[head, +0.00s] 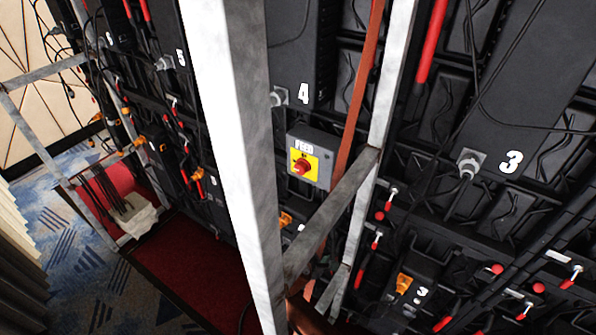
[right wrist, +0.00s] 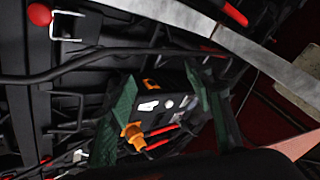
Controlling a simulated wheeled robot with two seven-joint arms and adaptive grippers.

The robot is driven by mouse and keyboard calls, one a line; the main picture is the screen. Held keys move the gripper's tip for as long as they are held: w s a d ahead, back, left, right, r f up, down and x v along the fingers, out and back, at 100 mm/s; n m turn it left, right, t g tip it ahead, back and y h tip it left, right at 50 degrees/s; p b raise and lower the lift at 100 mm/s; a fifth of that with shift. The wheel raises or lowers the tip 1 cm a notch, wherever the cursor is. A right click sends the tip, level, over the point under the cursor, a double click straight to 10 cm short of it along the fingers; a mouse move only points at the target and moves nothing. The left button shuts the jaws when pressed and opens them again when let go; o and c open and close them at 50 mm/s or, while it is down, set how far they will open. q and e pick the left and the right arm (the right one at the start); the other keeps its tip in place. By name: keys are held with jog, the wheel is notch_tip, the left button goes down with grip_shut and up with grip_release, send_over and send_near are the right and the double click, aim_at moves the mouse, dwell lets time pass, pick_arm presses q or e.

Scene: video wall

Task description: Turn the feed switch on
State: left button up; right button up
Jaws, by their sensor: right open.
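The feed switch (head: 302,166) is a red knob on a yellow plate, on the front of a grey box marked FEED (head: 314,150). It is near the middle of the head view, between an upright metal post and a sloping brace. The knob's exact setting is too small to tell. My right gripper (right wrist: 160,85) shows in the right wrist view as two dark green fingers, spread apart with nothing held between them. Behind them is a black box (right wrist: 170,92) with an orange connector (right wrist: 133,135). The feed switch is not visible in that view. I see no left gripper.
A wide pale metal post (head: 235,150) stands just left of the switch. A sloping metal brace (head: 335,210) passes below it to the right. Black panels with loose cables and red-handled latches fill the wall. Blue patterned carpet (head: 60,240) lies at left.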

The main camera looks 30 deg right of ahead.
jog(key=w+a+r+n+t+h, duration=0.1)
jog(key=w+a+r+n+h, duration=0.2)
jog(key=w+r, duration=0.6)
jog(key=n+t+h, duration=0.2)
jog(key=n+h, duration=0.2)
send_near(299, 170)
jog(key=x, duration=0.9)
jog(key=shift+w+d+b, duration=0.1)
jog(key=shift+b, duration=0.2)
jog(key=shift+c, duration=0.4)
jog(key=c, duration=1.1)
